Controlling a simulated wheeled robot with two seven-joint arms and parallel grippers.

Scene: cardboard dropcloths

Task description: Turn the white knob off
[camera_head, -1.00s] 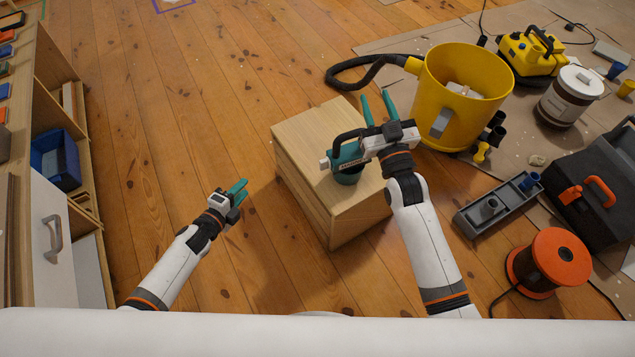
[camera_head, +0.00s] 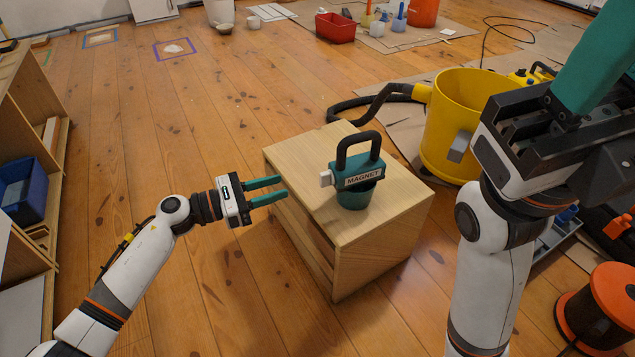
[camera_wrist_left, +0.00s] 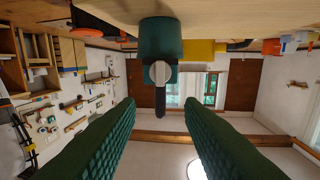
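The white knob (camera_head: 326,178) sticks out on the left side of a teal magnet (camera_head: 349,176) with a black loop handle and a "MAGNET" label.
A yellow bucket (camera_head: 458,110) with a black hose stands behind the box on the right. An orange cable reel (camera_head: 600,300) lies at lower right. A wooden shelf with a blue bin (camera_head: 22,190) is at far left. Floor left of the box is clear.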

